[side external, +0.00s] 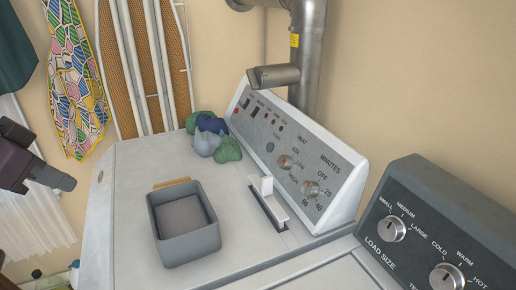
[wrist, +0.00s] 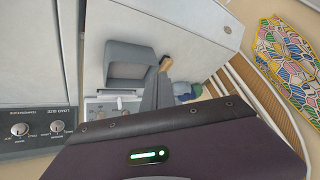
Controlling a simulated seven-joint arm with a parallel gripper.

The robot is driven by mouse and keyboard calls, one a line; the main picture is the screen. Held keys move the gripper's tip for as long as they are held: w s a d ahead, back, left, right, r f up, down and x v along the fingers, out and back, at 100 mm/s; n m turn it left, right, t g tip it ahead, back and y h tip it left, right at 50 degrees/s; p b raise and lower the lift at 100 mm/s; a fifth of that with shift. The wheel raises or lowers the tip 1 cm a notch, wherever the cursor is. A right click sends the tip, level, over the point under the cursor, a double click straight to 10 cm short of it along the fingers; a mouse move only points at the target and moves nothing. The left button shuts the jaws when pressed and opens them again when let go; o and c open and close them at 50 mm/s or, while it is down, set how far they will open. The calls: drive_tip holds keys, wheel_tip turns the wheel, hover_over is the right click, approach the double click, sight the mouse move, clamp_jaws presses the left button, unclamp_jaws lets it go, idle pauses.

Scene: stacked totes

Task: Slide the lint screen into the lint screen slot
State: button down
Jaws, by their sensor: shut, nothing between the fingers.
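The lint screen shows as a white upright handle (side external: 266,186) with a pale strip along its foot, on the dryer top in front of the control panel. It stands at the long, narrow, dark lint screen slot (side external: 257,202), and its lower part is hidden. The white handle also shows small in the wrist view (wrist: 118,100). I cannot tell how deep the screen sits. My gripper (side external: 66,183) is at the left edge of the side view, well away from the screen and left of the grey bin. In the wrist view its fingers (wrist: 162,72) are together and empty.
A grey open bin (side external: 186,252) stands on the dryer top (side external: 125,225), with a tan wooden piece at its rear rim. Several crumpled green and blue cloths (side external: 210,140) lie behind it. The slanted control panel (side external: 290,150) rises behind the slot. A washer panel (side external: 440,230) stands at right.

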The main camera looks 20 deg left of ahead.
drive_tip(key=s+d+f+n+g+h, duration=0.1)
drive_tip(key=s+n, duration=0.1)
drive_tip(key=s, duration=0.9)
drive_tip(key=w+d+r+g+h, duration=0.15)
drive_tip(key=w+r, duration=0.25)
drive_tip(key=w, duration=0.5)
drive_tip(key=w+d+r+h, duration=0.2)
drive_tip(key=w+r, duration=0.2)
drive_tip(key=w, duration=0.4)
drive_tip(key=w+d+m, duration=0.1)
drive_tip(key=w, duration=0.9)
drive_tip(key=m+g+y, duration=0.1)
drive_tip(key=m+g, duration=0.1)
drive_tip(key=m, duration=0.5)
approach(268, 177)
drive_tip(key=shift+t, duration=0.25)
drive_tip(key=x, duration=0.6)
drive_tip(key=shift+s, duration=0.2)
drive_tip(key=shift+w+d+f, duration=0.1)
drive_tip(key=shift+f, duration=0.25)
